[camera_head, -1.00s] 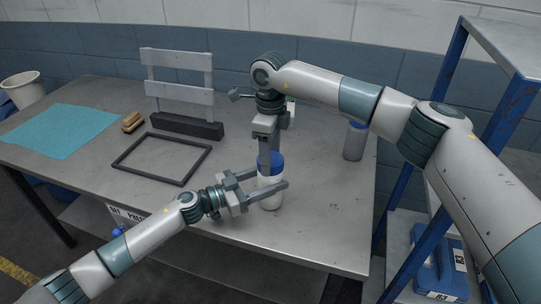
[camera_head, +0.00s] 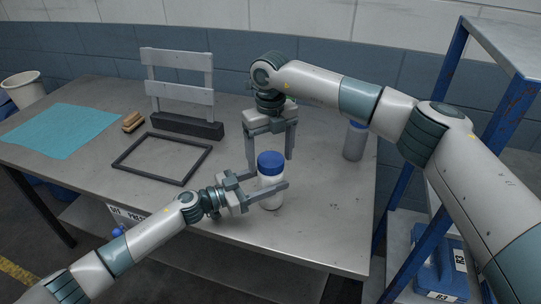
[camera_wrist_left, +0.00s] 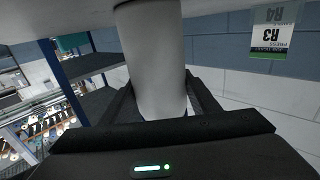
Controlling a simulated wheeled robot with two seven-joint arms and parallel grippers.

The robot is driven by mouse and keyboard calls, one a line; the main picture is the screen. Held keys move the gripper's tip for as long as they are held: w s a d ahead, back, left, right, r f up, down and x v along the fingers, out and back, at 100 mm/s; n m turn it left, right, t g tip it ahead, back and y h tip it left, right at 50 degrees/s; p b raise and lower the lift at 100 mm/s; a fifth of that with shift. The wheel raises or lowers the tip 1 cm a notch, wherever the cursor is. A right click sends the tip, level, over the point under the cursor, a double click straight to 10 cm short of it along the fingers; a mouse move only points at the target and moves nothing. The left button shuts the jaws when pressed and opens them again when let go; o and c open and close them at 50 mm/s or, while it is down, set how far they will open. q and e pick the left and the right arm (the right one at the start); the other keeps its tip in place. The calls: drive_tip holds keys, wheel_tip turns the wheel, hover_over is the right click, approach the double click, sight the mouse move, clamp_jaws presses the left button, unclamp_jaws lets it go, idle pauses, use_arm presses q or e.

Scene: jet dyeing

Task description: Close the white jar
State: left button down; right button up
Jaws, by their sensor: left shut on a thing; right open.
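The white jar (camera_head: 270,194) stands upright near the table's front edge, with a blue lid (camera_head: 270,162) on its top. I cannot tell how tightly the lid is seated. My left gripper (camera_head: 271,180) is shut on the jar's body, one finger on each side. The left wrist view shows the jar's pale wall (camera_wrist_left: 152,55) between the fingers.
A grey bottle with a blue cap (camera_head: 354,140) stands at the right. A dark frame (camera_head: 128,157), a brush (camera_head: 132,122), a teal cloth (camera_head: 60,130) and a grey upright rack (camera_head: 186,126) occupy the left and back. A blue-posted shelf (camera_head: 448,70) stands to the right.

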drive_tip(key=shift+r, duration=0.15)
wheel_tip(320, 180, up, 12)
idle(0.6)
use_arm(q)
drive_tip(key=c, duration=0.6)
unclamp_jaws()
drive_tip(key=shift+a, duration=0.1)
use_arm(e)
drive_tip(key=shift+f, duration=0.2)
use_arm(q)
drive_tip(key=b+v, duration=0.4)
drive_tip(key=v, duration=1.2)
drive_tip(key=shift+a+f+b, duration=0.15)
drive_tip(key=shift+a+b, duration=0.05)
drive_tip(key=shift+b, duration=0.2)
use_arm(e)
wheel_tip(320, 180, down, 5)
drive_tip(key=shift+r, duration=0.2)
use_arm(q)
drive_tip(key=shift+s+a, duration=0.25)
drive_tip(key=shift+a, duration=0.1)
use_arm(e)
drive_tip(key=shift+f, duration=0.1)
use_arm(q)
drive_tip(key=shift+s, duration=0.1)
